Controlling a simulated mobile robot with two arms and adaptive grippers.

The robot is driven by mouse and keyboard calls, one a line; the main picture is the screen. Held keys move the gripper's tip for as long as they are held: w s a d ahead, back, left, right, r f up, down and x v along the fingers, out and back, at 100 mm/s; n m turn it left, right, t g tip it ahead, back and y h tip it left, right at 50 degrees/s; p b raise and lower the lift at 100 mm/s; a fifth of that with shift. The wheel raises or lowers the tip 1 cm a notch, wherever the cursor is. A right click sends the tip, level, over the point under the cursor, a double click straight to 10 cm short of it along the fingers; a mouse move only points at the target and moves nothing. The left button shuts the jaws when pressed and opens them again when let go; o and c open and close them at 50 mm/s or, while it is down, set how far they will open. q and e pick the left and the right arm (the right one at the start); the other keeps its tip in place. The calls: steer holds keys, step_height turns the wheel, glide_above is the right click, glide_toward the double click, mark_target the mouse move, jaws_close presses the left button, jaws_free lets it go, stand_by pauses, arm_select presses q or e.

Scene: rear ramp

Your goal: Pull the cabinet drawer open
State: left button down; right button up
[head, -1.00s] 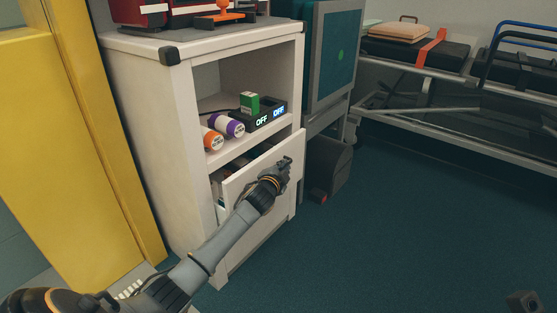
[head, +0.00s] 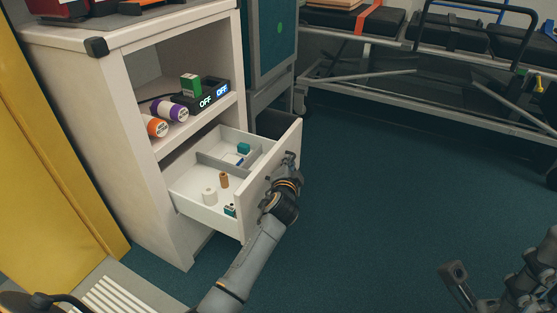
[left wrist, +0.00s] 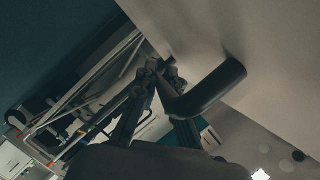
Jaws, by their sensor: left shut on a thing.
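The white cabinet (head: 128,145) stands at the left in the head view. Its drawer (head: 251,200) is pulled well out, so its inside shows. My left gripper (head: 283,168) is at the front panel of the drawer, shut on the handle. In the left wrist view the dark bent handle (left wrist: 212,88) stands out from the pale panel, with the fingers of my left gripper (left wrist: 166,76) at its end. Part of my right gripper (head: 458,276) shows at the lower right of the head view, away from the cabinet; its jaw state is unclear.
The drawer holds a white roll (head: 209,197), a brown bottle (head: 224,180) and a teal box (head: 244,148). Orange and purple capped containers (head: 170,110) lie on the shelf above. A yellow panel (head: 50,170) is at the left. A stretcher (head: 400,95) stands behind.

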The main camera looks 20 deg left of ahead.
arm_select(q)
steer(key=shift+d+r, duration=0.15)
steer(key=shift+d, duration=0.1)
steer(key=c, duration=1.7)
jaws_free()
